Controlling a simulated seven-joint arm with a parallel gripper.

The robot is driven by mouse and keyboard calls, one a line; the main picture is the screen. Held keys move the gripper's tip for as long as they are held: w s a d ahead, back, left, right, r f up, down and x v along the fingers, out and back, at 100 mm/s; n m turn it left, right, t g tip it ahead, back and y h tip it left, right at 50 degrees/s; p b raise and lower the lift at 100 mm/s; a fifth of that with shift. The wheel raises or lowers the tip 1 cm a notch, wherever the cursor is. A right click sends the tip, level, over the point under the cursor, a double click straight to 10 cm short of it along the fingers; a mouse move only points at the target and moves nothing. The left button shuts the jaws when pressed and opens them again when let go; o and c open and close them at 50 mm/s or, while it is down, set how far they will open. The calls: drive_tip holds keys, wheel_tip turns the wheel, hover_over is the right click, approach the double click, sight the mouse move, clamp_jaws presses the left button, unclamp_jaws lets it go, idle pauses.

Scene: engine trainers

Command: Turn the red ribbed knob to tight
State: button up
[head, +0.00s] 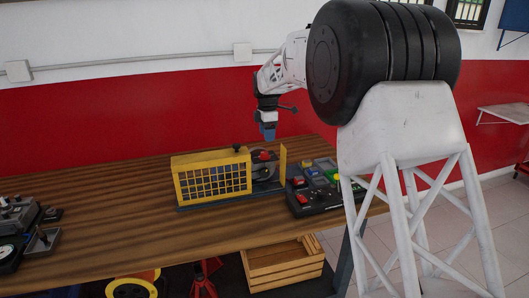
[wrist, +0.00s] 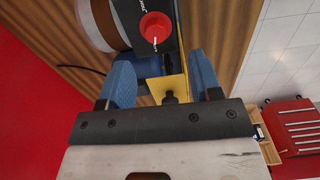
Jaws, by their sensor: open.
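The red ribbed knob (wrist: 155,27) sits on a dark panel with small white lettering, at the top middle of the wrist view. In the head view a small red knob (head: 264,155) shows on top of the trainer, behind the yellow mesh guard (head: 212,181). My gripper (head: 268,134) is above the trainer in the head view, pointing down. In the wrist view its two blue fingers (wrist: 160,82) are apart with nothing gripped. The knob lies beyond the fingertips, apart from them. The white pointer's exact setting is too small to read.
The trainer stands on a wooden table (head: 110,206). A yellow plate (wrist: 172,85) shows between the fingers in the wrist view. A control box with coloured buttons (head: 318,198) stands right of the trainer. Dark equipment (head: 22,226) is at the left. The table between is clear.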

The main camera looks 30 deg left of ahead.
sight(264, 152)
drive_tip(key=shift+a+f, duration=0.3)
drive_tip(key=shift+a, duration=0.3)
drive_tip(key=shift+f, duration=0.1)
drive_tip(key=shift+f, duration=3.8)
drive_tip(key=c, duration=0.9)
